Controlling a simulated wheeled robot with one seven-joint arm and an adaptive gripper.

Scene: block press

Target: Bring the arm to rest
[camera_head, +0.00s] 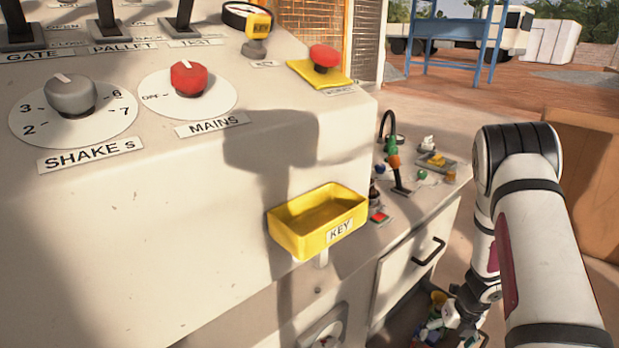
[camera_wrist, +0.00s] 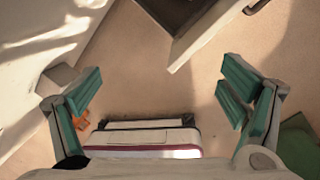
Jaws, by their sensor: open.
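My arm (camera_head: 535,220) stands at the right of the head view, its upper link large and close, its lower links hanging down beside the open drawer. In the wrist view my gripper (camera_wrist: 160,92) is open, with its two green-padded fingers wide apart and nothing between them. Below the fingers is plain floor, and a white part with a dark red edge (camera_wrist: 150,137) lies low in the picture. In the head view the fingers cannot be made out clearly.
The control panel has a yellow KEY tray (camera_head: 300,240), empty, a red MAINS knob (camera_head: 189,78) and a red button (camera_head: 323,57). A drawer (camera_head: 410,265) near my lower arm holds several small items. A brown box (camera_head: 590,180) stands behind the arm.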

